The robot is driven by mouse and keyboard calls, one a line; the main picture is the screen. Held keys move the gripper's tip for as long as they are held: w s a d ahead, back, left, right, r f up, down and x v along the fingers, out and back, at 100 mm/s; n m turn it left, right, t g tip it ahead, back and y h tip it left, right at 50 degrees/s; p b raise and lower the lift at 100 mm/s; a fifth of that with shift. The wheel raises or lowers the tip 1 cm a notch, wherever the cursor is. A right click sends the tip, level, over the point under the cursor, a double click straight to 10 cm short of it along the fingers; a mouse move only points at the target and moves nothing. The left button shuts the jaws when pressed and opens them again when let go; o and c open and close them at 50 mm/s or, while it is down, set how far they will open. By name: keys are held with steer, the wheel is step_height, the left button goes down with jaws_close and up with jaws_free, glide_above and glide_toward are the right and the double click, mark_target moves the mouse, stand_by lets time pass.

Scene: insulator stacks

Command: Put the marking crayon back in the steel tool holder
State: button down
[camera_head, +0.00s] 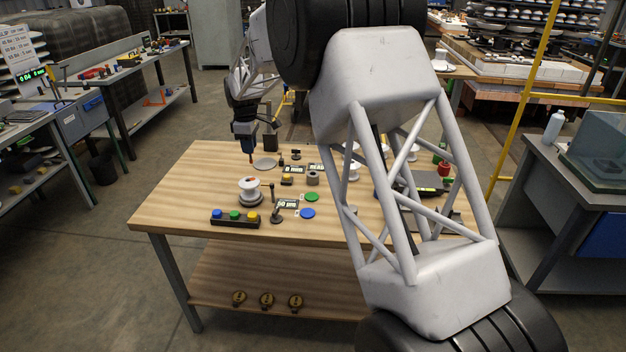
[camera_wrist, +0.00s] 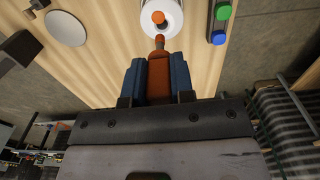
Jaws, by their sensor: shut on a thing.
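My gripper (camera_head: 246,143) is above the back left part of the wooden table, pointing down. In the wrist view its blue fingers (camera_wrist: 158,78) are shut on the orange-brown marking crayon (camera_wrist: 159,70), whose narrower tip sticks out past them. In the head view a bit of the crayon (camera_head: 251,158) shows below the fingers. A small grey block with a dark opening (camera_head: 313,178) stands at the table's middle; it may be the steel tool holder, but I cannot tell for sure. The wrist view does not show this block.
A button bar (camera_head: 235,218) lies near the front edge. My arm hides the table's right part.

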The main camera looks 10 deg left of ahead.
steer(key=w+d+f, duration=0.2)
steer(key=w+d, duration=0.4)
steer(key=d, duration=0.3)
steer(key=w+d+f, duration=0.3)
steer(key=w+d, duration=0.4)
steer(key=d, duration=0.3)
steer(key=shift+w, duration=0.25)
steer(key=shift+f, duration=0.1)
glide_toward(313, 178)
steer(key=shift+w+a+f, duration=0.1)
steer(key=shift+w+f, duration=0.25)
steer(key=shift+w, duration=0.2)
steer(key=shift+w+f, duration=0.3)
steer(key=shift+w, duration=0.25)
steer(key=shift+f, duration=2.55)
stand_by(1.9)
